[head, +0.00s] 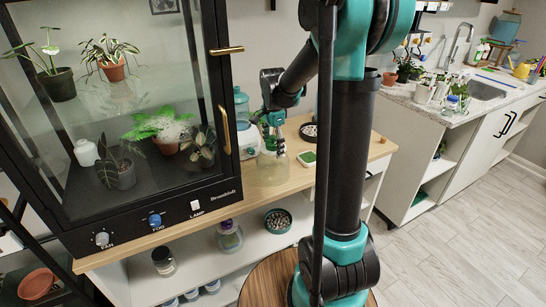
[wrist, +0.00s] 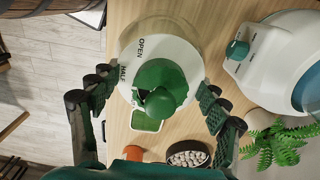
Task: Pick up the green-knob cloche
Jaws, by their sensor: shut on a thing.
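The green-knob cloche is a clear dome with a white top marked OPEN and HALF and a green knob. In the head view the cloche (head: 273,170) is on the wooden counter beside the glass cabinet; whether its base touches the wood is hard to tell. The wrist view looks down on the cloche (wrist: 160,48), its knob near the middle. My gripper (wrist: 155,88) has one finger on each side of the white top and is shut on the cloche. In the head view my gripper (head: 271,130) comes down from above, hiding the knob.
The glass cabinet (head: 140,215) with potted plants stands close on the left. A white-and-blue device (wrist: 262,62) stands beside the cloche. A white-rimmed green tray (head: 307,158), a bowl of pebbles (wrist: 187,155), an orange pot (wrist: 130,153) and a fern (wrist: 275,145) are nearby. The counter's right end is fairly clear.

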